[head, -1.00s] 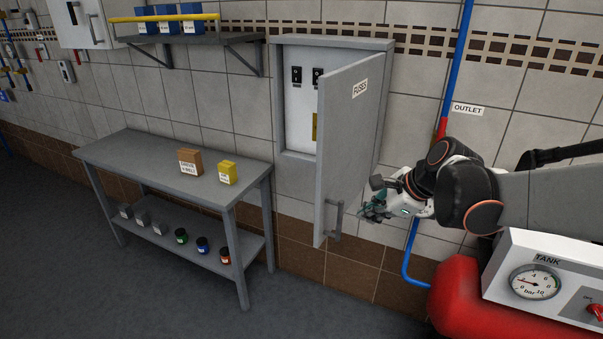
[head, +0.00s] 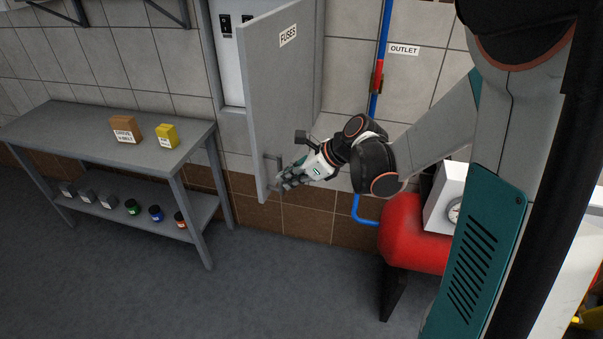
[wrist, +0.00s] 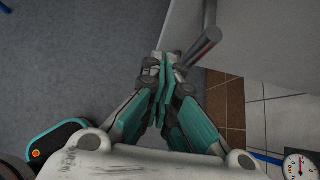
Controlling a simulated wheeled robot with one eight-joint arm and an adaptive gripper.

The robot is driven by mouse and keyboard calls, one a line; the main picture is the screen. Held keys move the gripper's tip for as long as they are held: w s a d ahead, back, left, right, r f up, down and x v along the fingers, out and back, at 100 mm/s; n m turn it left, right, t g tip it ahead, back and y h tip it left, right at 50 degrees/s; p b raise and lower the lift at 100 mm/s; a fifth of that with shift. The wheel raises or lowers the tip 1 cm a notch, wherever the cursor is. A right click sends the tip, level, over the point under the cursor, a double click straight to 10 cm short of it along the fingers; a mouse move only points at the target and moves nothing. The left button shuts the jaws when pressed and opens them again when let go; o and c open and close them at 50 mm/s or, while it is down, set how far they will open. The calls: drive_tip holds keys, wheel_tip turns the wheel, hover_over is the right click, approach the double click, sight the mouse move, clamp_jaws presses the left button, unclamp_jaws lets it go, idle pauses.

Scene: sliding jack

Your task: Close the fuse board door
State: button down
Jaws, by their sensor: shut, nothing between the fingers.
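The grey fuse board door (head: 285,90), labelled FUSES, stands open and swung out from the wall cabinet (head: 228,60). Its bar handle (head: 268,172) is near the lower free edge. The door and handle (wrist: 207,42) also show at the top right of the wrist view. My gripper (head: 283,182) is at the door's lower part, close beside the handle; I cannot tell whether it touches. In the wrist view my gripper (wrist: 165,68) has its fingers together with nothing between them, just left of the handle.
A grey workbench (head: 75,155) stands to the left with a brown box (head: 126,130) and a yellow box (head: 167,136) on top. A red tank (head: 405,235) stands at right. A blue pipe (head: 382,35) runs up the wall. The floor in front is clear.

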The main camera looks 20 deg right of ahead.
sight(261, 183)
drive_tip(key=shift+w+a+f, duration=0.15)
drive_tip(key=shift+w+a, duration=0.6)
drive_tip(key=shift+a, duration=0.1)
drive_tip(key=shift+w+a+f, duration=0.1)
drive_tip(key=shift+w+a, duration=0.65)
drive_tip(key=shift+a, duration=0.1)
